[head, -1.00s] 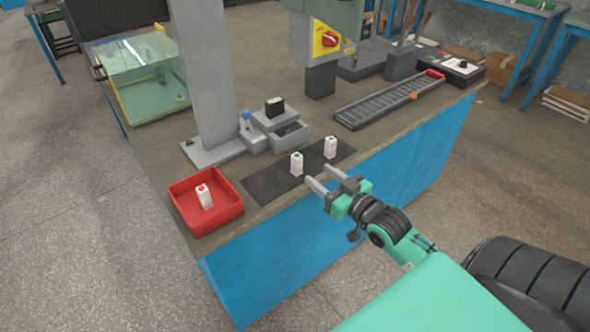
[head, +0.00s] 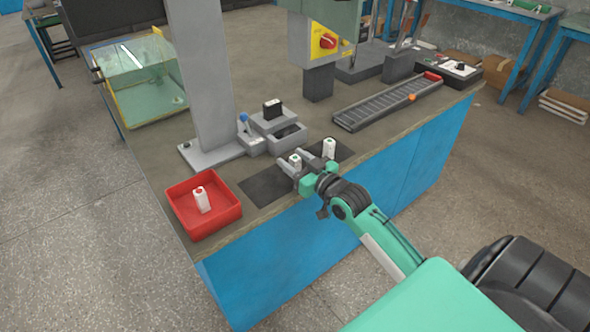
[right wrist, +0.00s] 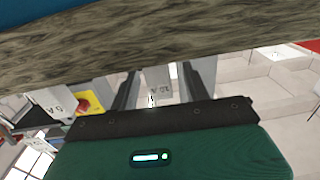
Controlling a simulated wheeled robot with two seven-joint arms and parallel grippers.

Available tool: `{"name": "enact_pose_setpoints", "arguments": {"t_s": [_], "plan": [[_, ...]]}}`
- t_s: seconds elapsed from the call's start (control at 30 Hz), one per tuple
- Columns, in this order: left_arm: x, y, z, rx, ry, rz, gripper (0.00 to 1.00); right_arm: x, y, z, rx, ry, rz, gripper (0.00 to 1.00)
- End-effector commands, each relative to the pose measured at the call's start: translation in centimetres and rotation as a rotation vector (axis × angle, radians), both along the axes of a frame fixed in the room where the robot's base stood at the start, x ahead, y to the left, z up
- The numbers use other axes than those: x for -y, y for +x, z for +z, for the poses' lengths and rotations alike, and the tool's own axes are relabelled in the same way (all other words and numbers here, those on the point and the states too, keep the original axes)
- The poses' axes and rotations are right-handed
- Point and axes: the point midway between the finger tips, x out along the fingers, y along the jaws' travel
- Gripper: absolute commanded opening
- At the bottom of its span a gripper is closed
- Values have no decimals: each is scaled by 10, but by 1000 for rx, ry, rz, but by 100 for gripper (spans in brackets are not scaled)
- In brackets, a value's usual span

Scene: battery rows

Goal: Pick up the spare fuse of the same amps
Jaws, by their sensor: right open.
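Two white fuses stand upright on a dark mat (head: 262,190). My right gripper (head: 294,157) is open, with its fingers on either side of the left fuse (head: 295,162). In the right wrist view this fuse (right wrist: 158,82) shows between the fingers, and its label seems to read 10 A. The right fuse (head: 329,148) stands just beyond the gripper. In the right wrist view it shows at the left (right wrist: 60,104), and its label seems to read 5 A. A third white fuse (head: 202,200) stands in the red tray (head: 226,218); its label is too small to read.
A grey fixture (head: 284,133) with a blue-knobbed lever and a dark block on top stands behind the mat. A grey column (head: 201,85) rises at its left. A roller track (head: 388,103) lies at the right. A clear tank (head: 150,92) is at the back left.

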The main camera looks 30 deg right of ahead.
Motion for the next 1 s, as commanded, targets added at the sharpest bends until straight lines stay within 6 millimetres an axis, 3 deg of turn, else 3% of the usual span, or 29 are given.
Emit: {"name": "enact_pose_setpoints", "arguments": {"t_s": [0.13,0.43,0.7,1.0], "plan": [[2,2,-1,14,-5,-3,43,-2,13,1,2,1,1,47],[2,2,-1,17,-6,-3,43,-3,16,0,0,1,1,47],[2,2,-1,17,-6,-3,43,-3,16,0,0,0,1,0],[2,2,0,15,-5,-3,43,-3,16,2,1,0,1,0]]}}
